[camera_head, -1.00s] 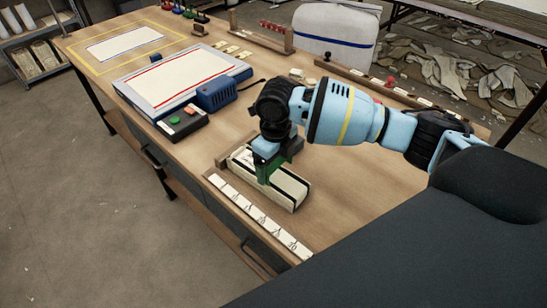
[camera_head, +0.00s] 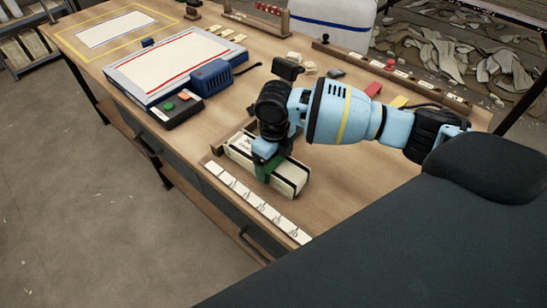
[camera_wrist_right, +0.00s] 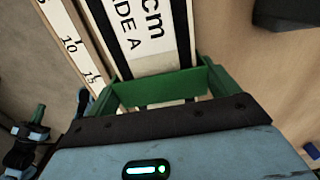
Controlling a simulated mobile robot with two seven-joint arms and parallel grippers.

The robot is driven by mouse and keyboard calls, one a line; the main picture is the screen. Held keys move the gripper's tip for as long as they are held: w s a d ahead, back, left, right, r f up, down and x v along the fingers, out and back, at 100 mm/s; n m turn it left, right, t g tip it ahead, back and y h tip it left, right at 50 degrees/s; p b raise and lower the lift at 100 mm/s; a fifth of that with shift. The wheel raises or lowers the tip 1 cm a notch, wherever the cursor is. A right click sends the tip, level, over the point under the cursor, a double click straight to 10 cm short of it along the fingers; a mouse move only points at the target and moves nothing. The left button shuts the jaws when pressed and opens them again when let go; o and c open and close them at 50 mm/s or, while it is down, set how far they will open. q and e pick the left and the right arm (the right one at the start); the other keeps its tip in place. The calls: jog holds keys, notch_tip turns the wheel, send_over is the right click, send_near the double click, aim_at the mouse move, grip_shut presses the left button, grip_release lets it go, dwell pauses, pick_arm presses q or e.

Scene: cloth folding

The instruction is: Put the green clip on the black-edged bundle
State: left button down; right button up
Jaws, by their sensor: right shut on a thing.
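The black-edged bundle (camera_head: 291,177) is a long cream stack with black stripes, lying near the table's front edge. It also shows in the right wrist view (camera_wrist_right: 115,35), with printed letters on top. My right gripper (camera_head: 266,158) points down over the bundle's middle and is shut on the green clip (camera_head: 268,170). I cannot tell how far down the clip's legs reach.
A white numbered ruler strip (camera_head: 258,204) runs along the front edge beside the bundle. A blue box (camera_head: 211,78), a button box (camera_head: 177,109) and a white panel with red lines (camera_head: 165,66) stand at the left. Small blocks and a rail (camera_head: 385,71) lie behind my arm.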

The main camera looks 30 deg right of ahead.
jog(key=o, duration=0.4)
jog(key=shift+o, duration=0.2)
jog(key=shift+r, duration=0.15)
notch_tip(320, 180, up, 8)
jog(key=shift+f, duration=0.2)
dwell(0.3)
